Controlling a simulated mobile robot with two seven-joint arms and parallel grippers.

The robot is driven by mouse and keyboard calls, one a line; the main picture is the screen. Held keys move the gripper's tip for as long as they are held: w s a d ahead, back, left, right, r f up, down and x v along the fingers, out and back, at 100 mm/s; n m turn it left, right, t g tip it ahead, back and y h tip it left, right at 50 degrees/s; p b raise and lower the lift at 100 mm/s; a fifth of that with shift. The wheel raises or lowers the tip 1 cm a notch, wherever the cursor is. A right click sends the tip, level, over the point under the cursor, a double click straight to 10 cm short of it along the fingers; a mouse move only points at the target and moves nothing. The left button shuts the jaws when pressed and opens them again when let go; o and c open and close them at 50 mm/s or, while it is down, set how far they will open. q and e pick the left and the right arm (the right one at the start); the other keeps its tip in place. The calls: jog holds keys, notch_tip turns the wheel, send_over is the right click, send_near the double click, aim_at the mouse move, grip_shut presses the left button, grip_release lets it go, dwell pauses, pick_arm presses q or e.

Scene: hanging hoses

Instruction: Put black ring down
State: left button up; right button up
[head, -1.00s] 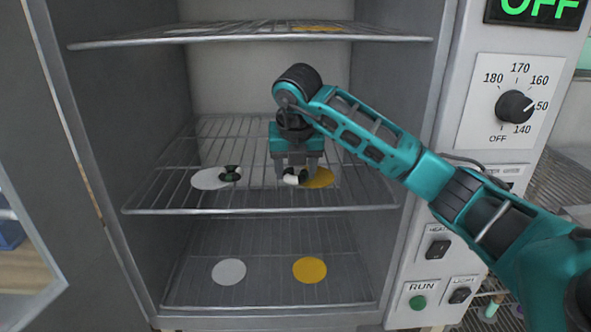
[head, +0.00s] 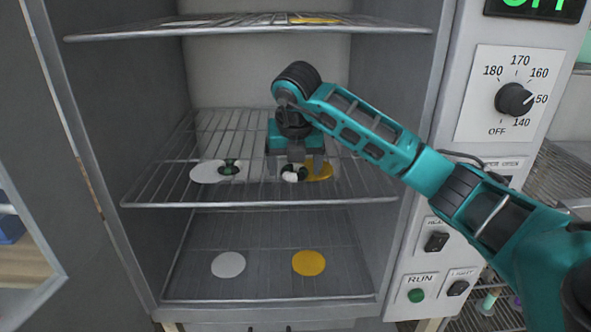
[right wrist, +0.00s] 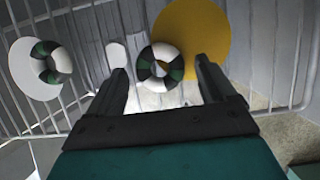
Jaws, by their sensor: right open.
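A small ring banded in white, black and dark green (head: 294,174) is at the middle wire shelf (head: 165,205), at the left edge of a yellow disc (head: 320,171). My right gripper (head: 298,167) is over it, pointing down, with its fingers apart. In the right wrist view the ring (right wrist: 146,73) shows between the open fingertips (right wrist: 160,68), with gaps on both sides. A second banded ring (head: 229,167) lies at the right side of a white disc (head: 206,172) on the same shelf; it also shows in the right wrist view (right wrist: 42,49). My left gripper is not visible.
The lower level holds a white disc (head: 228,264) and a yellow disc (head: 309,263), both bare. An upper wire shelf (head: 250,33) hangs above my gripper. The chamber walls stand on both sides, and a control panel with a knob (head: 514,100) is at right.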

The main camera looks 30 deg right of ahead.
jog(key=v, duration=0.2)
jog(key=shift+r, duration=0.3)
jog(key=s+a, duration=0.6)
jog(key=s, duration=0.4)
jog(key=s+a+f+n+g+y, duration=0.2)
jog(key=s+a+f+y, duration=0.15)
jog(key=a, duration=0.45)
jog(key=s+a+f+n+g+y, duration=0.25)
jog(key=a+y, duration=0.25)
jog(key=a, duration=0.3)
jog(key=s+a+r+m+t+y, duration=0.1)
jog(key=a+r+m+t+y, duration=0.35)
jog(key=a+y, duration=0.7)
jog(key=w+d+f+m+t+h, duration=0.3)
jog(key=d+f+m+t, duration=0.15)
jog(key=m+t, duration=0.35)
jog(key=w+d+f+m+t+h, duration=0.35)
jog(key=d+m+t, duration=0.25)
jog(key=m, duration=0.5)
jog(key=s+d+f+m+g+h, duration=0.3)
jog(key=s+f+m+h, duration=0.1)
jog(key=f, duration=0.7)
jog(key=s+d+f+m+g+h, duration=0.4)
jog(key=s+f, duration=0.3)
jog(key=f, duration=0.4)
jog(key=shift+s+d+h+p, duration=0.2)
jog(key=shift+d+h+p, duration=0.15)
jog(key=shift+h, duration=0.3)
